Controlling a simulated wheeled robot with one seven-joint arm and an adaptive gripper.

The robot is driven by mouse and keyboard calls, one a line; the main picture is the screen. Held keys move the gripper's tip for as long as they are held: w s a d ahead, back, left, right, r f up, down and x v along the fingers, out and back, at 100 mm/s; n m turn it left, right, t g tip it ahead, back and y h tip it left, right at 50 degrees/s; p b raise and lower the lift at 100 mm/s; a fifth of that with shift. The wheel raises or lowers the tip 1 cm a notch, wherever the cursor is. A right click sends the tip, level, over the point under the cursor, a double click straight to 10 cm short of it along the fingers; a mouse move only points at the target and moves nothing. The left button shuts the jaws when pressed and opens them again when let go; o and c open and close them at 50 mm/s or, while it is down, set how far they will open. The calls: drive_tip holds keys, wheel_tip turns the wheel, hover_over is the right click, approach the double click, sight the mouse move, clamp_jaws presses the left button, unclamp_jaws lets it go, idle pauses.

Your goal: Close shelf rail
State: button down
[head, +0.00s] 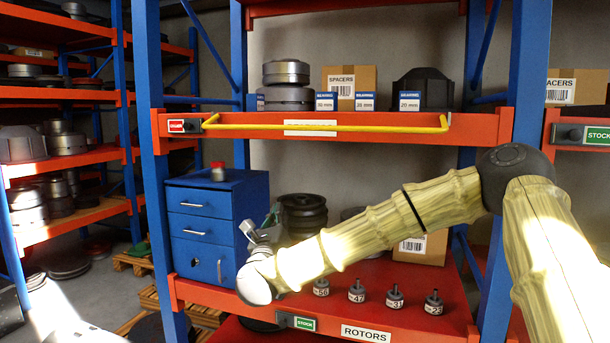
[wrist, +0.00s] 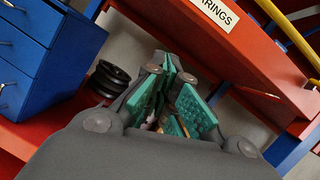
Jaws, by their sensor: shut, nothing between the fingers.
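The yellow shelf rail (head: 325,127) runs nearly level across the front of the upper orange shelf beam (head: 480,127). Its bent ends show near the left and right of the beam. Part of the rail also shows at the upper right of the wrist view (wrist: 288,38). My gripper (head: 272,217) is below the rail, in front of the blue drawer cabinet's right side, and apart from the rail. In the wrist view my gripper (wrist: 172,68) has its teal-padded fingers together with nothing held. My arm hides part of the lower shelf.
The blue drawer cabinet (head: 203,228) stands left of my gripper with a red-topped can (head: 217,172) on it. Several small numbered rotors (head: 357,291) stand on the lower shelf. Spacer and bearing boxes (head: 349,87) and metal discs (head: 286,73) stand behind the rail.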

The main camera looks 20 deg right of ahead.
drive_tip(key=s+d+r+m+g+h, duration=0.1)
drive_tip(key=d+r+m+h, duration=0.4)
drive_tip(key=r, duration=0.4)
drive_tip(key=w+d+r+m+p, duration=0.1)
drive_tip(key=w+d+r+p, duration=0.2)
drive_tip(key=w+r+p, duration=0.4)
drive_tip(key=shift+d+r+y, duration=0.35)
drive_tip(key=shift+r+y, duration=0.05)
drive_tip(key=shift+r, duration=0.25)
drive_tip(key=shift+r, duration=0.1)
